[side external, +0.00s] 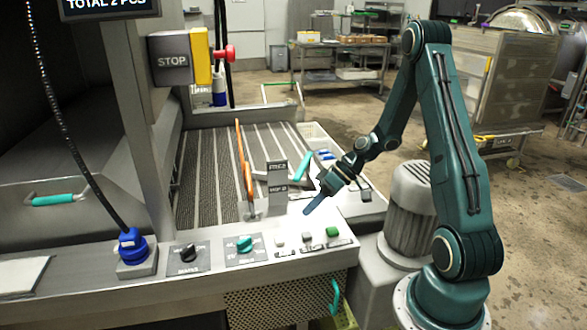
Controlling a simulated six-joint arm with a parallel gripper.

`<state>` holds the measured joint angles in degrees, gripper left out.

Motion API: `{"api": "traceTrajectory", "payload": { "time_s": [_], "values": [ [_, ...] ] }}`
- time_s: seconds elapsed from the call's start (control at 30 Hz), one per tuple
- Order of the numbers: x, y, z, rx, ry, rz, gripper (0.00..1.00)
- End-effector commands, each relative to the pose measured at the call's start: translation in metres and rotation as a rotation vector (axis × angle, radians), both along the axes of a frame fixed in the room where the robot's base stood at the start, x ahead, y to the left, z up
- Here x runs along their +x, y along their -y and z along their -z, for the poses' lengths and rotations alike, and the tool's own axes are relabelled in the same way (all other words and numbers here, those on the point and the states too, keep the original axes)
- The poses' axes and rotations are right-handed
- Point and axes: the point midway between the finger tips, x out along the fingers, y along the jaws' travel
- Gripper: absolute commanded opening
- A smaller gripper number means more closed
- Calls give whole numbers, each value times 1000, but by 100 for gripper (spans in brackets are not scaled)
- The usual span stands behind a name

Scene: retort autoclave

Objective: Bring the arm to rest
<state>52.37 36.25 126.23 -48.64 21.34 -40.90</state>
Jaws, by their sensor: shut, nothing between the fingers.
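My gripper (316,206) hangs from my green arm at the right end of the metal control panel (180,272). Its fingers are shut with nothing between them, and they point down and left. The tips are above the bare panel top, behind the green and white push buttons; I cannot tell the exact gap to the surface. My arm is bent, with its elbow high at the upper right.
Near the gripper are a small sign block (277,183), an orange upright lever (244,165), a teal knob (244,243), a black knob (188,253) and a green button (332,232). A blue plug (131,246) with a cable stands left. A STOP box (170,60) is above.

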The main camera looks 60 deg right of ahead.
Motion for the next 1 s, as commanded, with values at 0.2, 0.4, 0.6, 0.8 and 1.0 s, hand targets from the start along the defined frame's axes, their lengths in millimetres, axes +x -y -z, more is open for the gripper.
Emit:
{"api": "traceTrajectory", "payload": {
  "time_s": [0.2,0.4,0.6,0.8,1.0],
  "values": [
    [0,0,0,0,0,0,0],
    [0,0,0,-2,-1,-1,0],
    [0,-7,-9,-29,-19,-19,0],
    [-1,-24,-31,-98,-63,-54,0],
    [-8,-47,-61,-194,-115,-80,0]
  ]
}}
